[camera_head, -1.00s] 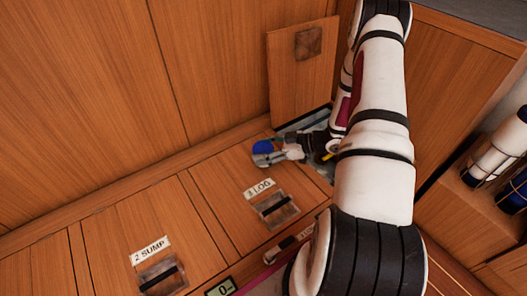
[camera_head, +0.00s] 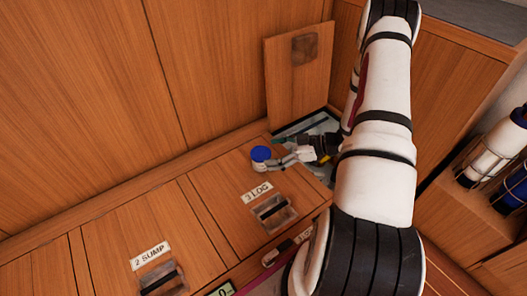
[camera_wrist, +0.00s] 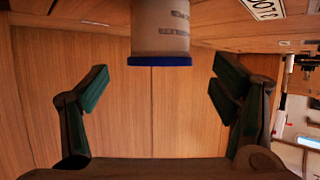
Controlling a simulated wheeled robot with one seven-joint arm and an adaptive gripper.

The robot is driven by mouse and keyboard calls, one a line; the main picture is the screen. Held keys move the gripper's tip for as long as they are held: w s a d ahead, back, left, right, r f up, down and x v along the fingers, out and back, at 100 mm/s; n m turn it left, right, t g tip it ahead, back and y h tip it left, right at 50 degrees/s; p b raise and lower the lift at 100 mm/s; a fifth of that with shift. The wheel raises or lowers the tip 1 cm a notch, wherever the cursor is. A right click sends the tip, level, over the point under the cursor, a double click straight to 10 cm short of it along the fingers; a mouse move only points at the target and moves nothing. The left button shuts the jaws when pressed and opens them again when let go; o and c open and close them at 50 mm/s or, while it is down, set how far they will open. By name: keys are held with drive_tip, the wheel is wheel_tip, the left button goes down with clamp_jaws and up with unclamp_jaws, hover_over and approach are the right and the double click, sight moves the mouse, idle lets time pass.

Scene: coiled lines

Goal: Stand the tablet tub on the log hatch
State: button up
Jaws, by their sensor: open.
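The tablet tub (camera_head: 261,157) has a blue lid and a pale body. It stands upright, lid up, on the wooden log hatch (camera_head: 222,190), near its far right part, behind the "3 LOG" label. My gripper (camera_head: 283,162) is just right of the tub, with its fingers spread. In the wrist view, which is upside down, the tub (camera_wrist: 160,28) shows at the top with its blue lid lowest. My open fingers (camera_wrist: 160,85) lie to either side of it in the picture, with clear gaps; nothing is held.
A "2 SUMP" hatch (camera_head: 115,235) lies to the left. A loose wooden panel (camera_head: 300,75) leans against the back wall beside an open bay (camera_head: 325,125). The log hatch has a recessed pull (camera_head: 274,212). White and blue bottles (camera_head: 490,150) are racked at right.

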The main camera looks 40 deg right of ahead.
drive_tip(key=p+v, duration=0.2)
drive_tip(key=v, duration=0.5)
drive_tip(key=w+d+r+m+h, duration=0.1)
drive_tip(key=w+d+r+h, duration=0.2)
drive_tip(key=w+r+h, duration=0.3)
drive_tip(key=w+d+r+m+h, duration=0.1)
drive_tip(key=w+d+r+h, duration=0.3)
drive_tip(key=r, duration=0.4)
drive_tip(key=s+a+r+m+g+h, duration=0.1)
drive_tip(key=a+r+m+g+h, duration=0.2)
drive_tip(key=r, duration=1)
drive_tip(key=s+a+r+m+g+h, duration=0.1)
drive_tip(key=s+a+r+m, duration=0.15)
drive_tip(key=s+a, duration=0.3)
drive_tip(key=s+a+r+m+g, duration=0.1)
drive_tip(key=s+a+r, duration=0.35)
drive_tip(key=s, duration=0.25)
drive_tip(key=s+a+g+y, duration=0.4)
drive_tip(key=s+a, duration=1.4)
drive_tip(key=s, duration=0.4)
drive_tip(key=shift+f+m, duration=0.3)
drive_tip(key=shift+m, duration=0.05)
drive_tip(key=shift+a, duration=0.1)
